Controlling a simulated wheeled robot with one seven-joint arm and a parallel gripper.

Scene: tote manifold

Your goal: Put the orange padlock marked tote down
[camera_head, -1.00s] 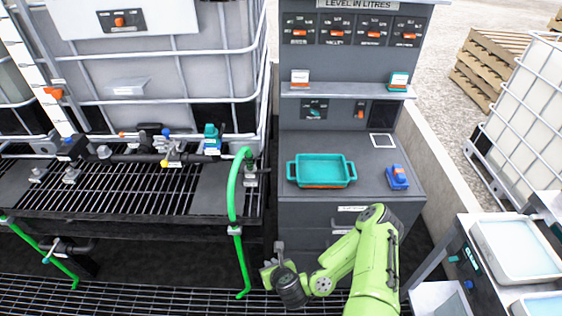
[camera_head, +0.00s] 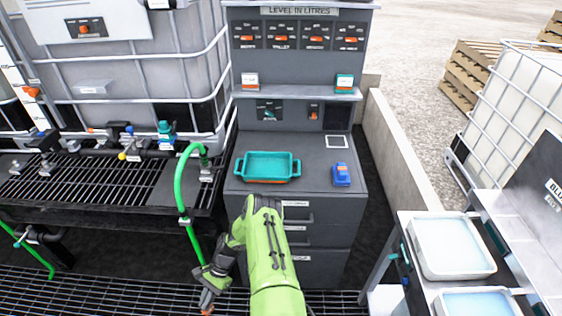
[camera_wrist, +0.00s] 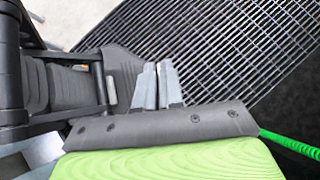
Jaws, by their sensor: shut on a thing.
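My gripper (camera_head: 207,295) hangs low at the bottom of the head view, above the floor grating and left of the drawer cabinet. It is shut on a small orange-brown thing (camera_head: 206,309) at its fingertips, which looks like the orange padlock. Most of it is hidden and no mark on it is readable. In the wrist view the two grey fingers (camera_wrist: 159,86) stand close together over the grating, and no orange shows between them. The teal tray (camera_head: 240,172) sits on the cabinet top, well above and right of the gripper.
The grey cabinet (camera_head: 325,215) has a blue item (camera_head: 341,175) on its top and bare room between that and the tray. A green hose (camera_head: 184,195) hangs near my gripper. The pipe rack (camera_head: 90,195) is at left, and a table with white basins (camera_head: 452,247) at right.

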